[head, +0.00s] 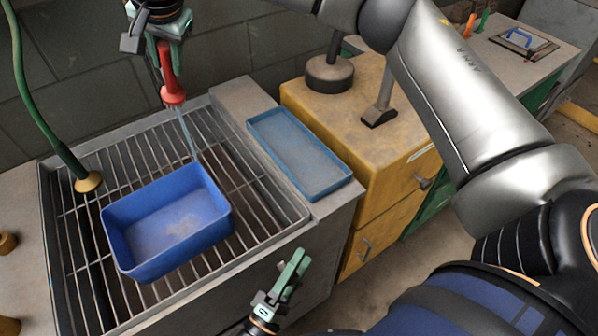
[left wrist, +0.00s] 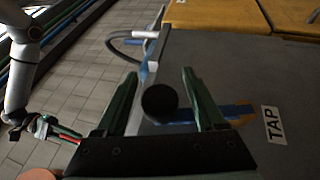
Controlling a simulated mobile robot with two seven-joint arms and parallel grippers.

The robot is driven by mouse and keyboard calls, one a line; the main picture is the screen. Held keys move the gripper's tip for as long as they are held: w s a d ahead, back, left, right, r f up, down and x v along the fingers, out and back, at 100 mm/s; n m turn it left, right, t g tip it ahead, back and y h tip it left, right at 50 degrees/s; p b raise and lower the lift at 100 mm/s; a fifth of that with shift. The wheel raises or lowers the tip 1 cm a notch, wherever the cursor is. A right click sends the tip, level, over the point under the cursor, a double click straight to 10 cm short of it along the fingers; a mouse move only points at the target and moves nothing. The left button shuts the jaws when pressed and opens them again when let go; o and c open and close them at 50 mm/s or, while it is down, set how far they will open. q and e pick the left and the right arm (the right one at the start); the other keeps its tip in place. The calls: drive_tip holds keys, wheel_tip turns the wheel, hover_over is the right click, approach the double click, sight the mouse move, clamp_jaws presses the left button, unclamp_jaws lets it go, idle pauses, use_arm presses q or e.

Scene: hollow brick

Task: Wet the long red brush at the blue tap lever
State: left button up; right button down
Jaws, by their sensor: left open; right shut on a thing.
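My right gripper (head: 166,44), at the top left of the head view, is shut on the long red brush (head: 171,82). The brush hangs downward above the sink grate, with a thin pale blue part below its red body. My left gripper (head: 289,270) is open in front of the sink's front wall. In the left wrist view, a dark round knob (left wrist: 160,103) shows between the open fingers of this gripper (left wrist: 163,82). The blue lever bar (left wrist: 215,114) lies behind it, beside a TAP label (left wrist: 273,125). I cannot tell whether the fingers touch the knob.
A blue basin (head: 167,260) stands on the metal grate (head: 262,200). A green hose with a brass nozzle (head: 88,181) hangs left of it. A shallow blue tray (head: 325,187) lies right of the grate. A yellow cabinet (head: 405,170) stands further right.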

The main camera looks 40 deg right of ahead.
use_arm(q)
drive_tip(key=v, duration=1.2)
idle(0.6)
